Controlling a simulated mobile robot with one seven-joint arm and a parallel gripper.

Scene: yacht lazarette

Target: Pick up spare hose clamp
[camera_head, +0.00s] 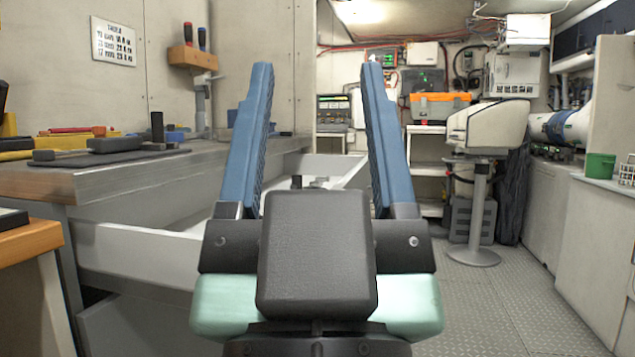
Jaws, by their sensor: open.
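My gripper (318,138) is in the middle of the view, its two blue fingers spread apart and pointing forward. Nothing is visible between the fingers. No hose clamp can be made out. An open white drawer (140,247) extends from under the workbench on the left, partly behind my gripper. Small dark items (318,182) show at the drawer's far part between the fingers, too small to identify. Much of the drawer's inside is hidden by my gripper.
The workbench (95,182) at the left carries several tools. An orange-topped toolbox (438,105) sits on a shelf at the back. A pedestal seat (485,125) stands right of centre. A green cup (600,166) is on the right counter. The metal floor (510,290) is clear at right.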

